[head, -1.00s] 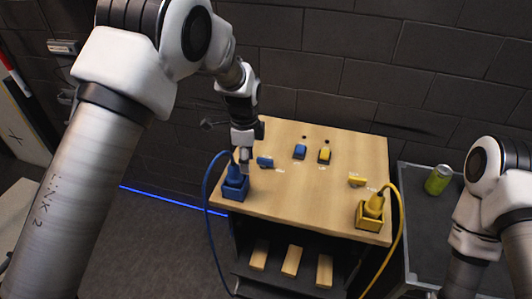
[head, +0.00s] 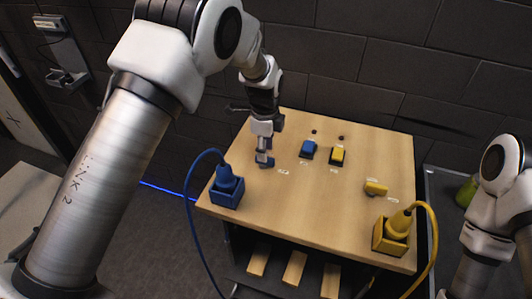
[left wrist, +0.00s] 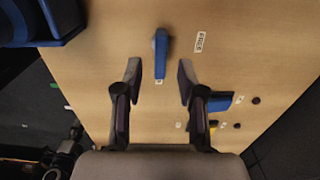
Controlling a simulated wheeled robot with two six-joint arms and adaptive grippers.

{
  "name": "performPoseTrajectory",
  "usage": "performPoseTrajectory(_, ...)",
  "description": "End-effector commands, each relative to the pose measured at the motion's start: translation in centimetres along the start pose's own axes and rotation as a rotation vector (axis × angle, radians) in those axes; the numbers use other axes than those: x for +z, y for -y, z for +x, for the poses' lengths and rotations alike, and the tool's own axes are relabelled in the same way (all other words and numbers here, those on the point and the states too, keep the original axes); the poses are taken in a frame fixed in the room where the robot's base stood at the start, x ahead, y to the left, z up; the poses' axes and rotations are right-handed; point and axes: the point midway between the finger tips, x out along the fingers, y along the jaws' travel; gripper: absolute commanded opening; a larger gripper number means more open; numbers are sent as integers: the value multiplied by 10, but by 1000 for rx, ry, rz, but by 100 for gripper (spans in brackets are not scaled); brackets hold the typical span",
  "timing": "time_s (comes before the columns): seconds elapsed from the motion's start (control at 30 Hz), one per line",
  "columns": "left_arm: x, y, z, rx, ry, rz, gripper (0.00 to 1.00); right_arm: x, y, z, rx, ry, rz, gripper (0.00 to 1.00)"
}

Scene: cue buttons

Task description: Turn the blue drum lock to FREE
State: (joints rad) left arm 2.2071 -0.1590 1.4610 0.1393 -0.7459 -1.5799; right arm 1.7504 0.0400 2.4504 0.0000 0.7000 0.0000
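The blue drum lock (left wrist: 160,52) is a small blue handle with a grey round end, on the wooden tabletop. In the left wrist view its bar points down toward a small label (left wrist: 158,82), and the white FREE label (left wrist: 202,42) is to its right. In the head view the lock (head: 268,163) is partly hidden by my left gripper (head: 263,160), which is right over it. In the left wrist view the left gripper (left wrist: 158,75) is open, its fingers apart on either side of the handle. My right gripper is out of view.
A blue plug in a blue box (head: 226,195) stands left front, its cable arching up. A yellow plug in a yellow box (head: 390,236) stands right front. A blue switch (head: 308,149), yellow switch (head: 337,155) and yellow handle (head: 376,188) are on the tabletop (head: 300,205).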

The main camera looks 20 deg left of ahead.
Motion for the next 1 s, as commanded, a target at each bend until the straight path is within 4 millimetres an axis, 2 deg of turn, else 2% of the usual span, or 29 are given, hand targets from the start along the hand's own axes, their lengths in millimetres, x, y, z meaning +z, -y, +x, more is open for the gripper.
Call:
performPoseTrajectory(0.03,0,-1,7,4,0,0,40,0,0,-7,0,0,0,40)
performPoseTrajectory(0.2,0,0,29,0,0,0,40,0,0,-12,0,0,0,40)
performPoseTrajectory(0.43,0,0,32,-1,0,0,40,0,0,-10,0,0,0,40)
performPoseTrajectory(0.47,0,0,32,-1,0,0,36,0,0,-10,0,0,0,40)
performPoseTrajectory(0.5,0,0,32,-1,0,0,22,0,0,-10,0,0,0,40)
performPoseTrajectory(0.57,0,0,32,-1,0,0,1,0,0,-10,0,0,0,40)
performPoseTrajectory(1.0,0,0,33,0,0,-25,0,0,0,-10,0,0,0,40)
